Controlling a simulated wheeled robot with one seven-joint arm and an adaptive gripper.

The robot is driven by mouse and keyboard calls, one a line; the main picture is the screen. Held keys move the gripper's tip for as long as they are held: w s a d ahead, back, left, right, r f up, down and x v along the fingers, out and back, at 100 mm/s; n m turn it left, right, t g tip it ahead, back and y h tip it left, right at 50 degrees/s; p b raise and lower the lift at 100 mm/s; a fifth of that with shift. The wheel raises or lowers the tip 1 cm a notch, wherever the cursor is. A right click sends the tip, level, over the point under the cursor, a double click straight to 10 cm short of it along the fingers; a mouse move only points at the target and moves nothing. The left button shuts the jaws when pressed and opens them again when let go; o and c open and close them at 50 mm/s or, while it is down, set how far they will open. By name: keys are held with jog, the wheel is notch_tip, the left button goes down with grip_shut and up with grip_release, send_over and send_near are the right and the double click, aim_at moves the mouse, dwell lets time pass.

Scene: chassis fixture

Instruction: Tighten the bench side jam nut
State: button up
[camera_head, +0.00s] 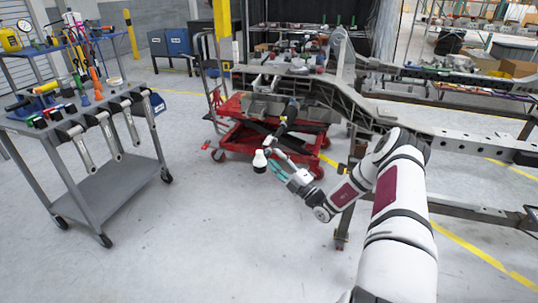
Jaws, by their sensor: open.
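My gripper (268,157) is open at the end of my white arm, low in front of the chassis frame (345,100) and the red lift cart (238,133). A small white and black piece (260,161) shows at its tip; I cannot tell whether it is part of the gripper. The jam nut is too small to make out. Several wrenches (110,138) hang from the front edge of the tool cart on the left.
The grey tool cart (108,187) stands on wheels at left, with drivers and other tools on top. Frame stand legs (343,220) stand near my arm. The floor between tool cart and arm is clear.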

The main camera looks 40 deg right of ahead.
aim_at(269, 153)
jog(key=shift+x, duration=2)
jog(key=shift+c, duration=0.2)
